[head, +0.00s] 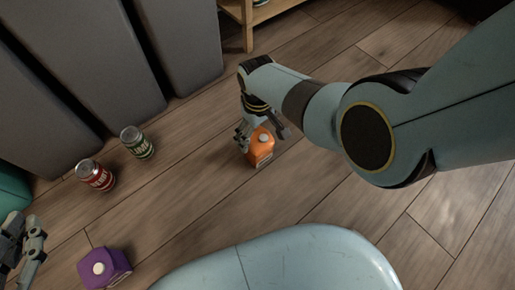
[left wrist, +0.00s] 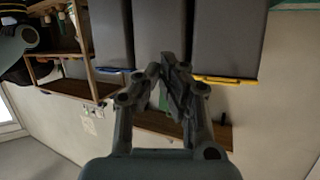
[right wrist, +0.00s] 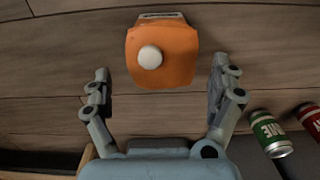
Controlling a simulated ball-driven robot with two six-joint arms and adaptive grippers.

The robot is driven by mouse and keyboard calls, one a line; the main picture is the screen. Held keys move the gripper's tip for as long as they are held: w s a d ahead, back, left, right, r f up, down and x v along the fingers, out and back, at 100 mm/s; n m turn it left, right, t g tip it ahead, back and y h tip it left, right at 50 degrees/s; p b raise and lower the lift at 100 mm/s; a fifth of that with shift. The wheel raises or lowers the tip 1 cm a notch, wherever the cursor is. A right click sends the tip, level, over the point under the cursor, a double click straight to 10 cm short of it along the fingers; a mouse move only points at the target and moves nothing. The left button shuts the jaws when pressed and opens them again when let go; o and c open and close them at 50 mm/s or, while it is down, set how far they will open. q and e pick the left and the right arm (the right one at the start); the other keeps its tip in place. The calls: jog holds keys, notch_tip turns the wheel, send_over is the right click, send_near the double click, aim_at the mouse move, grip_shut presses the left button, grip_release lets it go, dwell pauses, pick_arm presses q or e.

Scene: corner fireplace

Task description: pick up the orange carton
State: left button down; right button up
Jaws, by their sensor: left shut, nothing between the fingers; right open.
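The orange carton (head: 260,150) stands on the wooden floor, with a white cap on its top. It also shows in the right wrist view (right wrist: 172,70), ahead of the fingertips and roughly centred between them. My right gripper (head: 262,133) is open at the carton; in the right wrist view its fingers (right wrist: 162,80) are spread wide with nothing held. My left gripper (head: 36,238) is shut and empty at the left edge of the head view, and its closed fingers (left wrist: 168,75) fill the middle of the left wrist view.
A red can (head: 96,176) and a green can (head: 137,142) stand left of the carton. A purple carton (head: 105,268) stands near my left gripper. Floor right of the carton is clear.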

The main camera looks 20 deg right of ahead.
aim_at(258, 138)
jog(key=shift+s+a+f+b, duration=0.1)
jog(key=shift+s+f+b, duration=0.05)
jog(key=shift+f+b, duration=0.65)
notch_tip(258, 138, down, 2)
jog(key=shift+f+b, duration=0.15)
jog(key=shift+b, duration=0.5)
pick_arm(q)
jog(key=w+d+r+m+t+h, duration=0.1)
jog(key=w+r+t, duration=0.2)
jog(key=r, duration=0.7)
jog(key=w+d+r+m+t+h, duration=0.1)
jog(key=w+r+t, duration=0.3)
jog(key=r, duration=0.6)
jog(key=shift+m+t+h, duration=0.4)
jog(key=shift+t+h, duration=0.4)
jog(key=shift+t, duration=0.4)
pick_arm(e)
jog(key=c, duration=1.3)
pick_arm(q)
jog(key=shift+d, duration=0.1)
jog(key=shift+f, duration=0.1)
